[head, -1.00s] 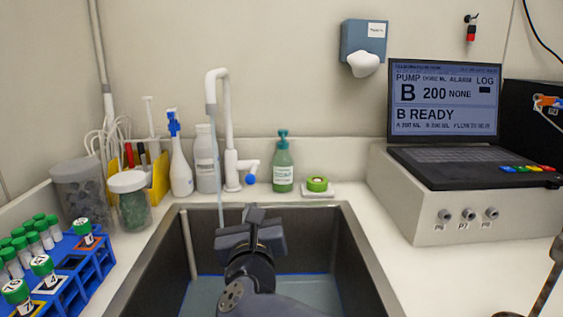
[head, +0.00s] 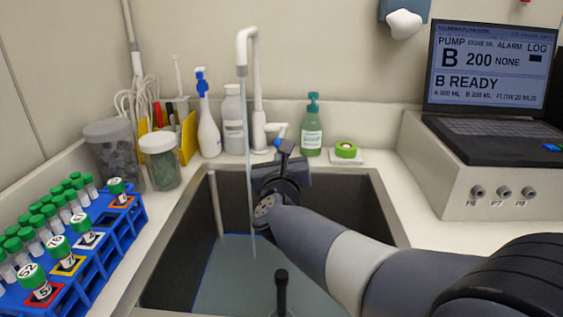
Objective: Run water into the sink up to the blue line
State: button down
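The white tap (head: 257,85) stands behind the dark sink (head: 175,225). A thin stream of water (head: 248,170) runs from its spout into the sink. Grey-blue water (head: 235,280) covers the sink's bottom. The blue line (head: 205,268) shows along the water's edge on the left; I cannot tell how far the water is from it. The tap's lever with its blue end (head: 278,142) is on the tap's right side. My gripper (head: 285,155) is over the back of the sink, just in front of the blue end and overlapping it in the picture. Contact and finger opening cannot be told.
A spray bottle (head: 207,122), a white bottle (head: 233,125) and jars (head: 160,165) stand at left. A blue tube rack (head: 120,235) is left; a laptop (head: 480,130) on a box is right.

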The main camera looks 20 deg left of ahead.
jog(key=shift+r, duration=0.1)
dwell(0.3)
jog(key=shift+w+r+p, duration=0.1)
jog(key=shift+r+p, duration=0.5)
jog(key=shift+p, duration=0.65)
jog(key=r+g+p, duration=0.1)
jog(key=r+p, duration=0.1)
jog(key=p, duration=0.3)
jog(key=shift+w, duration=0.2)
jog(key=r+g+p, duration=0.1)
jog(key=p, duration=0.4)
jog(key=w+r+g+h+p, duration=0.1)
jog(key=r+p, duration=0.1)
jog(key=p, duration=0.3)
jog(key=shift+a+r+g+p, duration=0.2)
jog(key=shift+g+p, duration=0.1)
jog(key=shift+w+r+p, duration=0.15)
jog(key=shift+r+p, duration=0.05)
jog(key=shift+p, duration=0.8)
